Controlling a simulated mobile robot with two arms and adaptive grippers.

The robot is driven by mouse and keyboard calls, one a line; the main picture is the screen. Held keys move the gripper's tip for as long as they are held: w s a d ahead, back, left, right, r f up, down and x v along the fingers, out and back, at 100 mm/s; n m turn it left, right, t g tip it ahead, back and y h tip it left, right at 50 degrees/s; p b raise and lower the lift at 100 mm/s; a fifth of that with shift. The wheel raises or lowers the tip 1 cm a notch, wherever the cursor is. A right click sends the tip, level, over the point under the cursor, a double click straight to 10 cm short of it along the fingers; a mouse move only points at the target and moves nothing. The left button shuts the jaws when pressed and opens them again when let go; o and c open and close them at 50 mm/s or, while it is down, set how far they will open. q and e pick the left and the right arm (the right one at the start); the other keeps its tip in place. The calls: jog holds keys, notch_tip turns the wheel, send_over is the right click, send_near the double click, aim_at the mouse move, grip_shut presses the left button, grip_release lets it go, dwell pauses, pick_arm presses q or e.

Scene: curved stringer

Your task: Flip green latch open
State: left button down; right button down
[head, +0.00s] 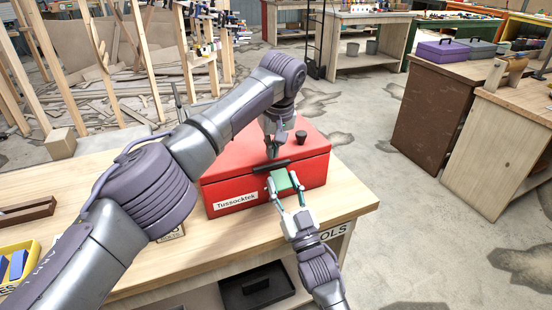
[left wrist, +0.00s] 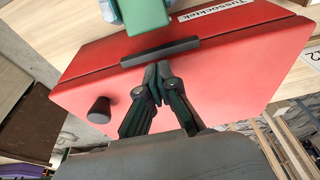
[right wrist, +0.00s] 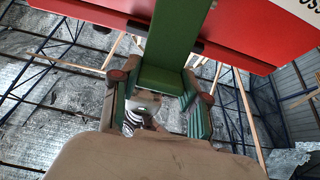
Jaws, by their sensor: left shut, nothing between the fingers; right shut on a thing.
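The red toolbox (head: 222,182) stands on the wooden workbench, its lid down. The green latch (head: 283,179) is on its front, below a black bar (head: 271,166) at the lid's edge. My right gripper (head: 286,187) is shut on the green latch, one finger on each side. The right wrist view shows the latch (right wrist: 172,40) from below, angled out from the red box. My left gripper (head: 272,153) is shut and empty above the lid. In the left wrist view its fingertips (left wrist: 157,80) are together close to the black bar (left wrist: 160,52); contact cannot be told.
A black knob (head: 301,137) stands up from the lid right of my left gripper. A wooden tray (head: 25,213) and a yellow bin (head: 20,262) are on the bench's left. A black tray (head: 256,287) is on the shelf below. Floor to the right is clear.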

aim_at(278, 171)
pick_arm(q)
jog(key=shift+s+d+f, duration=0.15)
jog(key=shift+s+f, duration=0.2)
jog(key=shift+s, duration=0.25)
jog(key=shift+s+d+f, duration=0.15)
jog(key=shift+s+f, duration=0.2)
jog(key=shift+s, duration=0.25)
jog(key=shift+s+d+f+t, duration=0.15)
jog(key=shift+s+d+f, duration=0.05)
jog(key=shift+s, duration=0.2)
jog(key=shift+s+d+f+t, duration=0.15)
jog(key=shift+s+f, duration=0.05)
jog(key=shift+s, duration=0.2)
pick_arm(e)
jog(key=c, duration=0.6)
grip_release()
pick_arm(q)
jog(key=shift+w+a, duration=0.1)
jog(key=shift+w, duration=0.05)
jog(key=shift+r, duration=0.1)
pick_arm(e)
jog(key=shift+s, duration=0.1)
